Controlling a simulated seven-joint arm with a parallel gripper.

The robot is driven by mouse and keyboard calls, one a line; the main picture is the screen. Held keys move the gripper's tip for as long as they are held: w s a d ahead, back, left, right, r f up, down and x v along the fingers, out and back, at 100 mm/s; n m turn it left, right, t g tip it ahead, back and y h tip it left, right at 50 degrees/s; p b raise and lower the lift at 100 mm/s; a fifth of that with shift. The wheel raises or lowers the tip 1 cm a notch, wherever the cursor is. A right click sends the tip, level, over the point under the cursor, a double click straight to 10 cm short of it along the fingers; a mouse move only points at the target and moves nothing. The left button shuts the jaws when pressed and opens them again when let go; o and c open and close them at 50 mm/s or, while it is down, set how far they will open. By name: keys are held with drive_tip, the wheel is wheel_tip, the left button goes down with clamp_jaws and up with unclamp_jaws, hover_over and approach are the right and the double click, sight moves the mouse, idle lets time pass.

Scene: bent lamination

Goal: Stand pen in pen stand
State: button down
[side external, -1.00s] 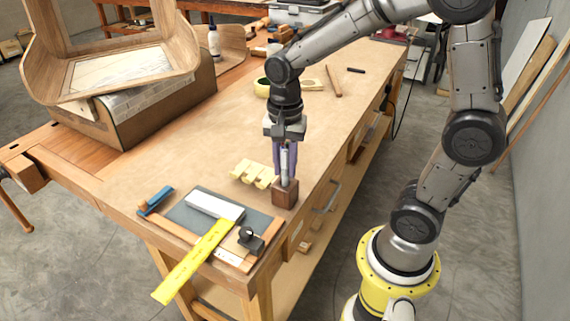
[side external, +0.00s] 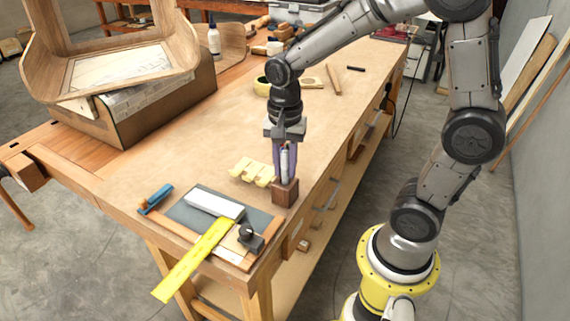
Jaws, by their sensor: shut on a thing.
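The pen stand (side external: 285,193) is a small dark brown wooden block near the front right edge of the workbench. My gripper (side external: 285,168) points straight down above it, its purple fingers shut on the pen. The pen (side external: 285,162) is pale and upright between the fingers. Its lower end meets the top of the pen stand. I cannot tell from this view how deep the pen sits in the block.
A cream notched piece (side external: 254,171) lies just left of the pen stand. A grey board with a white block (side external: 215,206), a yellow ruler (side external: 195,259) and a black clamp-like item (side external: 250,238) is in front. A blue-handled tool (side external: 156,200) lies at left. The bench middle is bare.

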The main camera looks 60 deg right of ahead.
sight(285, 147)
drive_tip(key=shift+f, duration=0.25)
idle(0.4)
drive_tip(key=c, duration=0.6)
unclamp_jaws()
drive_tip(key=shift+o, duration=0.7)
drive_tip(key=shift+r, duration=3)
